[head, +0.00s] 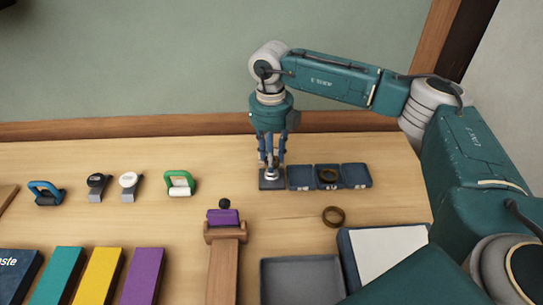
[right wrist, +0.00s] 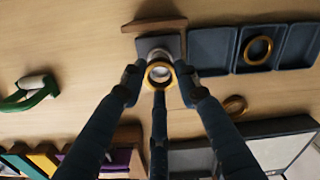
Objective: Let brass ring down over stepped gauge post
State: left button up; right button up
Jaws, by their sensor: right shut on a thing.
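My right gripper (head: 270,165) points straight down over the stepped gauge post (head: 270,174), which stands on a small dark square base (head: 271,185). In the right wrist view its fingertips (right wrist: 160,76) are shut on a brass ring (right wrist: 159,84). The pale, shiny post (right wrist: 160,56) shows through and just beyond the ring's opening, so the ring is lined up with it. I cannot tell whether the ring is around the post or just above its top. In the head view the fingers mostly hide the held ring. My left gripper is out of view.
Right of the base are three shallow dark trays (head: 301,177); the middle one holds another ring (head: 328,175). A loose brass ring (head: 333,216) lies on the table in front. A purple-topped wooden stand (head: 225,232) is front left; a green-handled tool (head: 180,183) is further left.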

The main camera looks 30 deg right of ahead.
jog(key=shift+f+b, duration=0.65)
jog(key=shift+f, duration=0.15)
dwell(1.4)
jog(key=o, duration=1.5)
jog(key=shift+r, duration=0.1)
notch_tip(320, 180, up, 8)
jog(key=p, duration=0.5)
dwell(0.5)
